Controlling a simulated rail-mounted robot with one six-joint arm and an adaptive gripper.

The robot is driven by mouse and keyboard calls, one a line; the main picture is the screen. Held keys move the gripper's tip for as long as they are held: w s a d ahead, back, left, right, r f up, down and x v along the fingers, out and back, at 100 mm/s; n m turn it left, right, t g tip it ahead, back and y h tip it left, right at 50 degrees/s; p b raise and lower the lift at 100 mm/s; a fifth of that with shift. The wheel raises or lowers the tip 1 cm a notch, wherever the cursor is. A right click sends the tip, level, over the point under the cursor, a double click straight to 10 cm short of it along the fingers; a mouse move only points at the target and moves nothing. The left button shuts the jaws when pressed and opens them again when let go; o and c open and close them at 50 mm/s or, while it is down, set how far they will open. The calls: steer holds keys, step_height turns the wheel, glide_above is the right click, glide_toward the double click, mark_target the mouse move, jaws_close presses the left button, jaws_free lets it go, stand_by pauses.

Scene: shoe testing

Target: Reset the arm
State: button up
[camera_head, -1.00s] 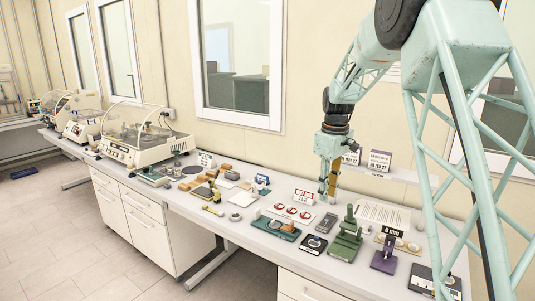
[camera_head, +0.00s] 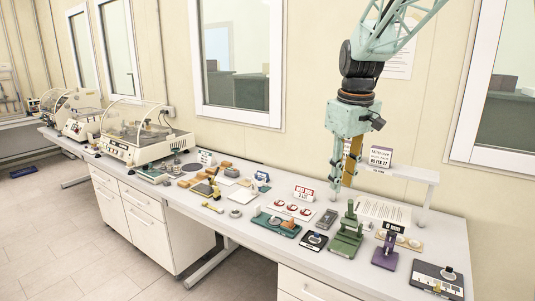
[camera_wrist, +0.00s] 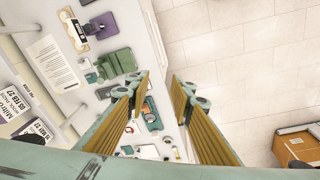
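My gripper (camera_head: 344,172) points down above the bench (camera_head: 300,272), in front of the wall and near the raised shelf (camera_head: 408,172) in the head view. In the wrist view my gripper (camera_wrist: 160,84) shows two yellow-ribbed fingers held well apart, with nothing between them. It is open and empty. Bench items below show through the gap, and the fingertips look clear of them. My arm comes down from the top of the head view.
A green stand (camera_head: 347,238), a purple stand (camera_head: 386,250) and a black-and-white device (camera_head: 437,278) stand on the right of the bench. Small signs stand near the shelf. Machines with clear covers (camera_head: 143,130) stand at the left.

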steer(key=s+r+m+t+b, duration=0.1)
steer(key=s+r+m+b, duration=0.25)
steer(key=s, duration=1.95)
steer(key=s+f+m+b, duration=0.1)
steer(key=s+f, duration=0.2)
steer(key=s, duration=0.8)
steer(key=s+f+m+t, duration=0.1)
steer(key=s+f+m, duration=0.1)
steer(key=s, duration=0.9)
steer(key=shift+s+a+f+b, duration=0.25)
steer(key=shift+f+b, duration=0.1)
steer(key=shift+f, duration=0.5)
